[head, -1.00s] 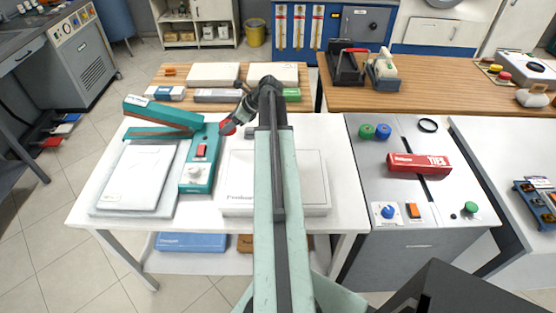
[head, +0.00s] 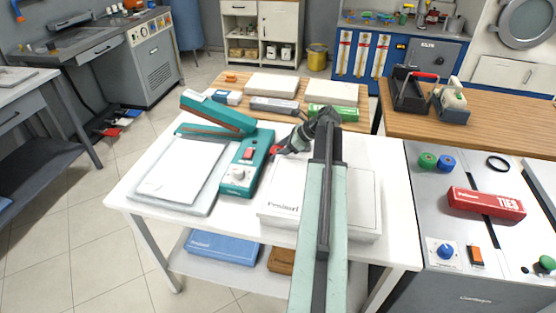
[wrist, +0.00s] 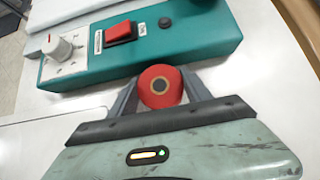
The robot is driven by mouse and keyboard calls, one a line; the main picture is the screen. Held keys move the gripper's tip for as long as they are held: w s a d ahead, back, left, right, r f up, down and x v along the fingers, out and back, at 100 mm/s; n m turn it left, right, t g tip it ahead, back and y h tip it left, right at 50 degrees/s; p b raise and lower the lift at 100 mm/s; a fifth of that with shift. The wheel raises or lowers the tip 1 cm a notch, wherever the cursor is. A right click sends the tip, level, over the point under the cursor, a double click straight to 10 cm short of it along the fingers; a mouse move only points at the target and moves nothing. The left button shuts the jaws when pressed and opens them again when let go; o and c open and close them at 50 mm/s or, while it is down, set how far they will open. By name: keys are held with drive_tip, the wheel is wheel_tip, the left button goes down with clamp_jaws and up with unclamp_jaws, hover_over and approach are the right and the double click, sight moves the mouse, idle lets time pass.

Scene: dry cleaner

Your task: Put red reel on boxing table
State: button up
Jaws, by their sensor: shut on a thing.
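The red reel (wrist: 160,86) sits between the two fingers of my gripper (wrist: 160,92) in the wrist view, its round end with a dark centre facing the camera. My gripper is shut on it. In the head view the red reel (head: 275,150) is a small red patch at the tip of my gripper (head: 282,148), just right of the teal sealer. It is over the white table (head: 262,228); its height above the top is unclear. No label shows which table is the boxing table.
The teal sealer (head: 247,165) and a white flat box (head: 290,199) flank my gripper. Wooden-topped tables (head: 478,130) stand behind.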

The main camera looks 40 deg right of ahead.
drive_tip(key=shift+f, duration=0.5)
drive_tip(key=o, duration=1.3)
drive_tip(key=shift+c, duration=0.2)
drive_tip(key=shift+r+p, duration=0.35)
drive_tip(key=shift+p, duration=0.05)
drive_tip(key=p+v, duration=0.8)
drive_tip(key=v, duration=0.3)
drive_tip(key=shift+s, duration=0.4)
drive_tip(key=shift+d+r, duration=0.1)
drive_tip(key=shift+d, duration=0.05)
